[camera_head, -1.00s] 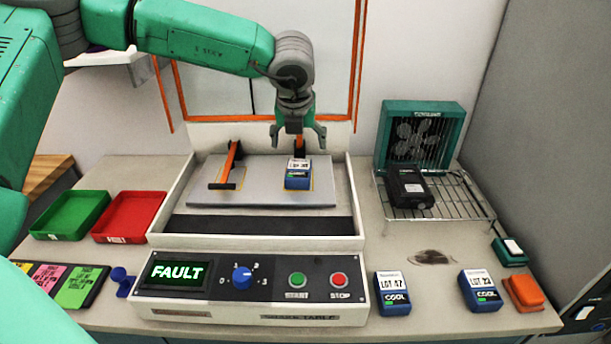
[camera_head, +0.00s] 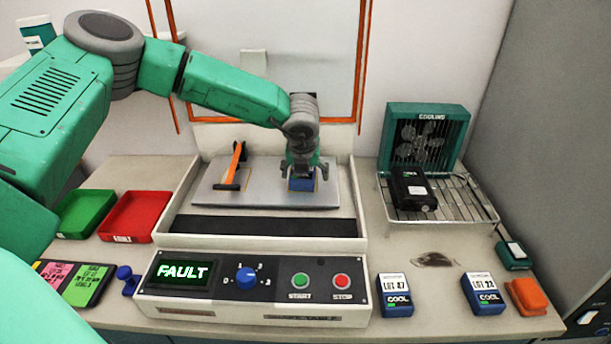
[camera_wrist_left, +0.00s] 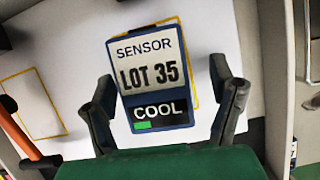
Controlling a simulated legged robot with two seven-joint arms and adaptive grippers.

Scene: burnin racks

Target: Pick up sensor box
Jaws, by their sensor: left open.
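A blue sensor box (camera_head: 302,184) sits on the grey plate of the shaker table, partly hidden by my left gripper in the head view. In the left wrist view the sensor box (camera_wrist_left: 152,75) has a white label reading SENSOR LOT 35 and a black COOL strip with a green mark. My left gripper (camera_head: 304,172) is just over it, pointing down. In the left wrist view the open fingers (camera_wrist_left: 165,98) stand on either side of the box's lower part; I cannot tell whether they touch it. My right gripper is not in view.
The shaker table's panel (camera_head: 250,285) shows FAULT. An orange-handled clamp (camera_head: 234,165) stands left on the plate. Blue boxes LOT 47 (camera_head: 395,296) and another (camera_head: 482,293) stand at front right. Green (camera_head: 86,212) and red (camera_head: 135,215) trays lie left; a cooling rack (camera_head: 455,205) stands right.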

